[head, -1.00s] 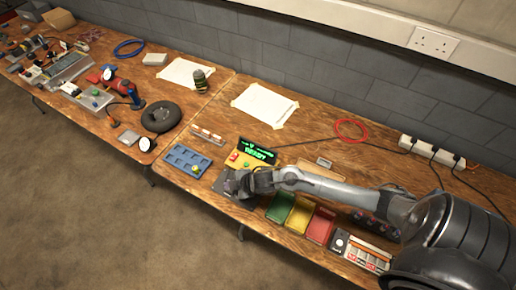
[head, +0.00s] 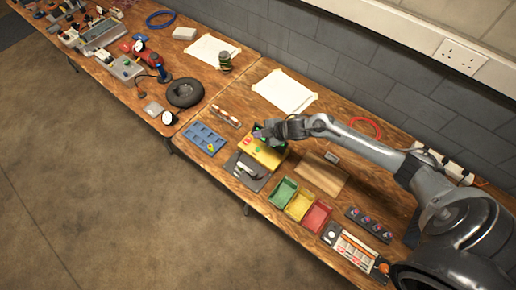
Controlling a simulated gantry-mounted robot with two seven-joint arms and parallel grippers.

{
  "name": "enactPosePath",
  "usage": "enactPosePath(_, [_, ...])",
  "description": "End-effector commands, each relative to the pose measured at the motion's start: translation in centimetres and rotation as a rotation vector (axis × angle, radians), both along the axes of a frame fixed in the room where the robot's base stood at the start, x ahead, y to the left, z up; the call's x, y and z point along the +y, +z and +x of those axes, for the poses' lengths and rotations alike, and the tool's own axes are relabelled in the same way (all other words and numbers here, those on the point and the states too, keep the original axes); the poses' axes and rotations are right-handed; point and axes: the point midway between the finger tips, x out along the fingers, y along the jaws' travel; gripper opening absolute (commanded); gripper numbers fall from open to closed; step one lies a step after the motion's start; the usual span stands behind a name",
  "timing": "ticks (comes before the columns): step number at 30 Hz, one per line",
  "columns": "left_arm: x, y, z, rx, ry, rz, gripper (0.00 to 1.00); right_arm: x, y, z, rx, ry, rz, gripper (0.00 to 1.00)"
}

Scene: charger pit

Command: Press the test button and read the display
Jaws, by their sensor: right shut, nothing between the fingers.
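The yellow tester box (head: 265,157) sits on the bench in the middle of the head view. My right gripper (head: 262,133) is over its back part, with the fingers shut and empty. The gripper and wrist cover most of the display, so no text can be read on it now. A small green spot shows on the yellow face, and I cannot tell for sure whether it is the test button. I cannot tell whether the fingertips touch the box. My left gripper is not in view.
A dark mat (head: 250,178) with a small tool lies in front of the tester. A blue tray (head: 205,139) stands to the left. Green (head: 283,191), yellow (head: 300,206) and red (head: 316,216) bins stand to the right, near a wooden board (head: 322,176).

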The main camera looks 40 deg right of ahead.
Motion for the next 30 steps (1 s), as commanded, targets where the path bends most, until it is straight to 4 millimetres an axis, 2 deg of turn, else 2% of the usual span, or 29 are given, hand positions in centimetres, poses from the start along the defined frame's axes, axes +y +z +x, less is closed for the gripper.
enactPosePath(11, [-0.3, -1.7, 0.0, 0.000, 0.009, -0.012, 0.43, 0.0, -1.7, 0.0, 0.000, 0.000, 0.000, 0.00])
enactPosePath(24, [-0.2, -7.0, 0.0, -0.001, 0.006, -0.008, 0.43, 0.0, -6.7, 0.0, 0.000, -0.001, -0.001, 0.00])
enactPosePath(30, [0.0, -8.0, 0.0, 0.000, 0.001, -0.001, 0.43, 0.0, -8.2, 0.0, 0.001, -0.001, 0.001, 0.00])
